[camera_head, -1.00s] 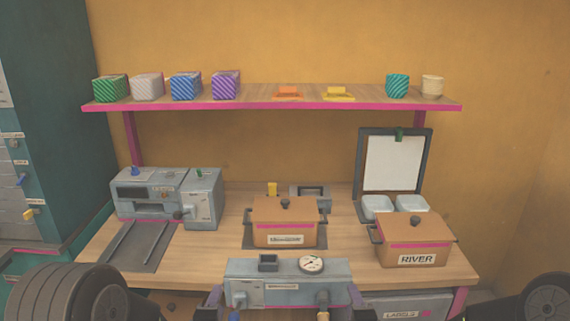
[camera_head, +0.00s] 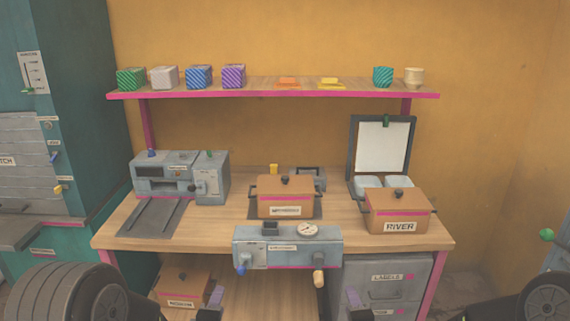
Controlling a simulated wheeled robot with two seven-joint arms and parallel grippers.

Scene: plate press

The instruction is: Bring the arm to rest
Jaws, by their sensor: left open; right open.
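My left gripper (camera_head: 212,299) shows only partly at the bottom edge, in front of the lower shelf. It is open, and I see nothing held in it. My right gripper (camera_head: 357,300) also shows partly at the bottom edge, in front of the grey drawer unit (camera_head: 400,268). It is open with nothing visible in it. Both grippers are low and appear apart from the bench top. Much of both arms is cut off by the picture's lower edge.
The wooden bench (camera_head: 225,225) carries a grey machine (camera_head: 210,180), a brown pot (camera_head: 284,208), a RIVER pot (camera_head: 385,221) and a gauge panel (camera_head: 285,258) at its front. Another pot (camera_head: 185,290) stands below. A pink-edged shelf (camera_head: 270,95) holds several small items.

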